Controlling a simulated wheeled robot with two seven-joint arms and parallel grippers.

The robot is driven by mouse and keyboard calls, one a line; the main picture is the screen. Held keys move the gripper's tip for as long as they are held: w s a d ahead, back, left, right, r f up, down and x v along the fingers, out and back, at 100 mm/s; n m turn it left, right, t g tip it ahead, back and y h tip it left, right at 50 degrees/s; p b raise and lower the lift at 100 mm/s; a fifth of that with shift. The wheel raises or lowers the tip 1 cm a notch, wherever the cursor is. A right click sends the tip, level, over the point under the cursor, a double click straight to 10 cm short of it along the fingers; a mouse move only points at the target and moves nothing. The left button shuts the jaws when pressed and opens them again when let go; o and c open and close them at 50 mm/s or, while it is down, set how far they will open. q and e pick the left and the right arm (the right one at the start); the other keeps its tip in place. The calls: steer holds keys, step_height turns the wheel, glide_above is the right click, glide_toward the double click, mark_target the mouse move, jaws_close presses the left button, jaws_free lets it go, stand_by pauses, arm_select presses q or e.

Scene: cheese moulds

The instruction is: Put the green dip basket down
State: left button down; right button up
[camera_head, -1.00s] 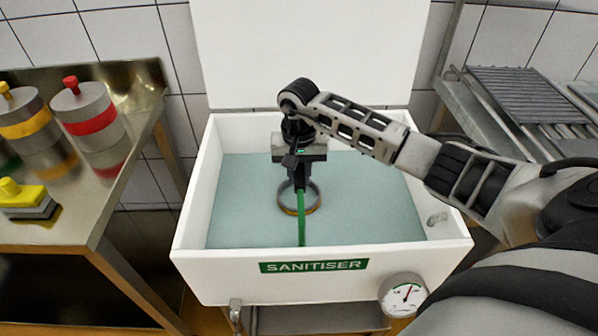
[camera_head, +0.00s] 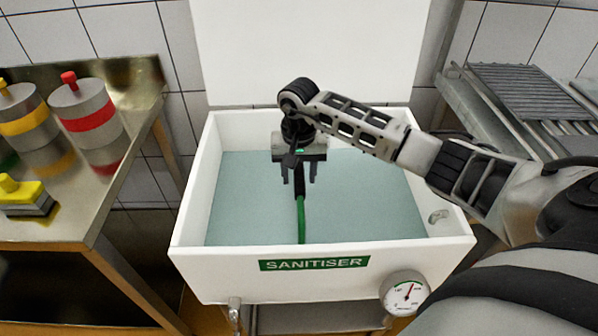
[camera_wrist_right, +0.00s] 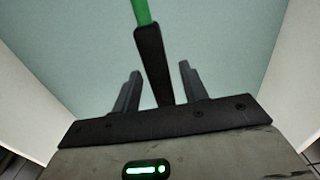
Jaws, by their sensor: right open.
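The green dip basket shows only as its green handle (camera_head: 301,218) with a black grip, inside the white sanitiser tank (camera_head: 208,258). Its lower part is hidden at the surface of the pale blue-green liquid (camera_head: 250,200). My right gripper (camera_head: 299,176) points down over the middle of the tank with its jaws open. In the right wrist view the black grip (camera_wrist_right: 153,65) stands between the two spread fingers of the gripper (camera_wrist_right: 158,88), with a gap to each. The green rod (camera_wrist_right: 141,12) runs on beyond the grip. My left gripper is not in view.
A steel table (camera_head: 60,222) at left holds grey moulds with a yellow band (camera_head: 28,121) and a red band (camera_head: 90,121), plus a yellow-topped block (camera_head: 24,196). A rack (camera_head: 515,92) stands at right. A dial gauge (camera_head: 405,291) sits on the tank's front.

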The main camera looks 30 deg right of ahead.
arm_select(q)
steer(key=shift+b, duration=0.4)
arm_select(e)
step_height(320, 180, up, 13)
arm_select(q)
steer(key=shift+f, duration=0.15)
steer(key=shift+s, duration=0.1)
arm_select(e)
steer(key=shift+f, duration=0.1)
